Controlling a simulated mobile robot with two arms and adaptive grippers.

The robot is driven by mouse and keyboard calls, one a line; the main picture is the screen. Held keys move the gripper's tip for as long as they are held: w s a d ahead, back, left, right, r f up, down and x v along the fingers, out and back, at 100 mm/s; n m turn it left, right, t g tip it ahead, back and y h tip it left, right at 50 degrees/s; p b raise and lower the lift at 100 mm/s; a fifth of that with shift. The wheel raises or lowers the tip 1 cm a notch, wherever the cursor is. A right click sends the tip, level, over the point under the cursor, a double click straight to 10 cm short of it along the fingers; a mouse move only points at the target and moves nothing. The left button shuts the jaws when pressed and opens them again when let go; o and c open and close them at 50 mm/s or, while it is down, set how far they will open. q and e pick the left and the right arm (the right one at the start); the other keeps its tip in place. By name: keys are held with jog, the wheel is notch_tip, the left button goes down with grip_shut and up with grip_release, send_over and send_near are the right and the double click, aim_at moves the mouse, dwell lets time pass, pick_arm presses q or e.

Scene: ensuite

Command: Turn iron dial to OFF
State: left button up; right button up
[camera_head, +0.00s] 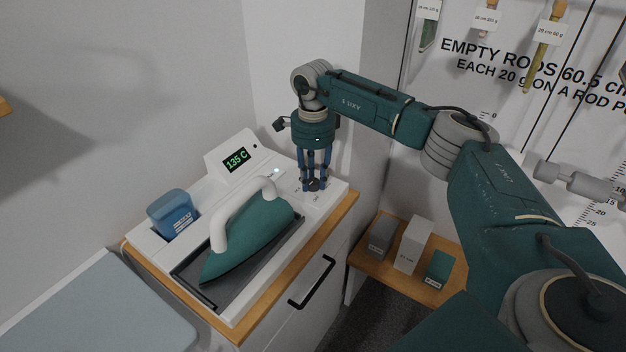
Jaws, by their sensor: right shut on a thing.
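The iron station (228,293) is a white unit on a wooden-topped cabinet. Its display (237,159) reads 135 C in green. A small dark dial (313,185) sits at the station's right end. My right gripper (314,182) points straight down there, with its blue fingers shut around the dial. The fingers partly cover the dial and its markings, so I cannot read its setting. The teal iron (250,241) with a white handle rests in the dark tray of the station, left of my right gripper. My left gripper is not in view.
A blue water tank (173,214) stands at the station's left. A grey-blue ironing board (100,310) is at lower left. A low wooden shelf (398,277) with several small boxes is right of the cabinet. Walls close in behind the station.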

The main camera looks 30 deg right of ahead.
aim_at(313, 181)
jog(key=n, duration=0.4)
jog(key=shift+w+r+n+b, duration=0.15)
jog(key=shift+n+b, duration=0.15)
jog(key=shift+b, duration=0.05)
jog(key=shift+n, duration=2.3)
jog(key=shift+r, duration=0.1)
jog(key=o, duration=1.2)
jog(key=shift+c, duration=0.2)
notch_tip(313, 181, up, 12)
jog(key=shift+f, duration=0.2)
